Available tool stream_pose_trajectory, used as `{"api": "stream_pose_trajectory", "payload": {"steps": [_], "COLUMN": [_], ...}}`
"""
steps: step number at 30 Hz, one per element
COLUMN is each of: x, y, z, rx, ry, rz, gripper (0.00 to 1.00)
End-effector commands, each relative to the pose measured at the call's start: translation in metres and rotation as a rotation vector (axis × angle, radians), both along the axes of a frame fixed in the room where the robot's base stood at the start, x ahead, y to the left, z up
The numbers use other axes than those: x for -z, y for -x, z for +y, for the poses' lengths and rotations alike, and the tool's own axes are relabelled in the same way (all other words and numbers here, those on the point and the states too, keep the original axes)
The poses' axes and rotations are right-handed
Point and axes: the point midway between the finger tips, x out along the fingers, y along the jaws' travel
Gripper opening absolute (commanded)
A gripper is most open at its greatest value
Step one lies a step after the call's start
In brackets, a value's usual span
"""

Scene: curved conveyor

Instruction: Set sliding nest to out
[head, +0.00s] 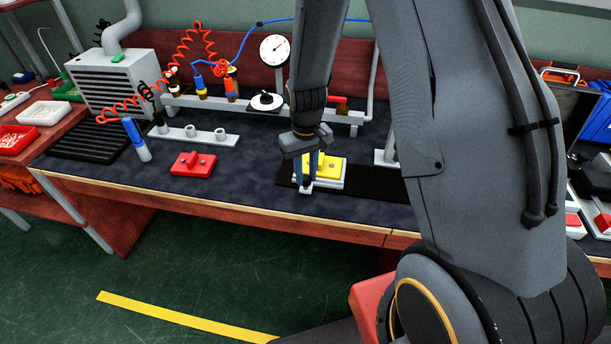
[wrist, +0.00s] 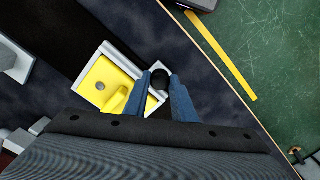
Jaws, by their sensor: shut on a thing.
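The sliding nest (head: 341,183) is a pale, low block on a black track (head: 385,188) on the bench, with a yellow part (head: 325,167) seated in it. My gripper (head: 308,183) points down at the nest's front left corner. In the wrist view the nest (wrist: 105,50) and the yellow part (wrist: 103,82) lie left of my gripper (wrist: 160,85). Its blue fingers are on either side of a round black knob (wrist: 159,79) at the nest's corner and are shut on it. The fingers hide the sides of the knob.
A red block with pins (head: 193,164) and a white rail with sockets (head: 195,135) stand to the left. A dial gauge (head: 274,50) stands behind. The bench's front edge (head: 240,207) is close. Dark bench top between the red block and track is clear.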

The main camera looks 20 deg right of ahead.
Motion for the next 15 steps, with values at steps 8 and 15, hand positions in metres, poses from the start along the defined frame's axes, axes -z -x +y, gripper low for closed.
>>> {"api": "stream_pose_trajectory", "payload": {"steps": [8, 15], "x": [-0.0008, -0.0006], "y": [-0.0030, -0.0025], "z": [0.0050, 0.0032], "rx": [-0.006, -0.004], "ry": [-0.001, -0.001], "rz": [-0.007, -0.006], "gripper": [0.00, 0.42]}}
